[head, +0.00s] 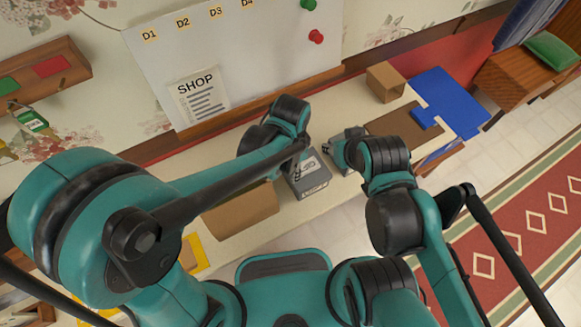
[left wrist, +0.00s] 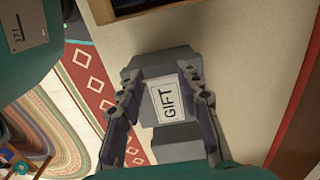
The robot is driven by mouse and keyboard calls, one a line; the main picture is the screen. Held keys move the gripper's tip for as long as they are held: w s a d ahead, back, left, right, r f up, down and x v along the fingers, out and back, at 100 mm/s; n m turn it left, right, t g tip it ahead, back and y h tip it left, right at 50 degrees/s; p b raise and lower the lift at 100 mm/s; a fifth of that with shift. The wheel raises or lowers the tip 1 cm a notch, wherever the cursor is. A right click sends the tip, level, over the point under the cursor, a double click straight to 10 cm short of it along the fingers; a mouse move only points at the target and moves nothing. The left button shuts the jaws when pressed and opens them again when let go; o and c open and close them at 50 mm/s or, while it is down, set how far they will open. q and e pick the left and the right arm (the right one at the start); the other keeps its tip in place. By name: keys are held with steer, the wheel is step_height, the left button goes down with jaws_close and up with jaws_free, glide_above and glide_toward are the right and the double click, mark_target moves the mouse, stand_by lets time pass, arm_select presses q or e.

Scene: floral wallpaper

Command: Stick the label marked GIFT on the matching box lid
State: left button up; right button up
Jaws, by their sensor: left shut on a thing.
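The white label marked GIFT (left wrist: 168,100) is between the fingers of my left gripper (left wrist: 166,104), which is shut on it. In the left wrist view a grey box (left wrist: 178,148) lies behind the label; I cannot tell whether the label touches it. In the head view the grey box (head: 312,183) is on the table, with my left gripper (head: 301,165) over its far end, and the label (head: 308,164) shows small there. My right gripper (head: 337,155) is just right of the box; its finger opening is unclear.
A cardboard-coloured box (head: 240,211) stands left of the grey box on the pale table (head: 200,158). A small brown box (head: 385,82), a brown board (head: 398,122) and a blue piece (head: 452,98) lie to the right. A whiteboard (head: 270,60) with a SHOP notice (head: 198,97) rises behind.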

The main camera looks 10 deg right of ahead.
arm_select(q)
steer(key=shift+f+b, duration=0.35)
steer(key=shift+f, duration=0.05)
stand_by(0.4)
stand_by(0.4)
steer(key=o, duration=1.4)
steer(key=shift+c, duration=0.2)
steer(key=shift+r, duration=0.15)
steer(key=shift+r+p, duration=2.75)
steer(key=shift+r, duration=0.65)
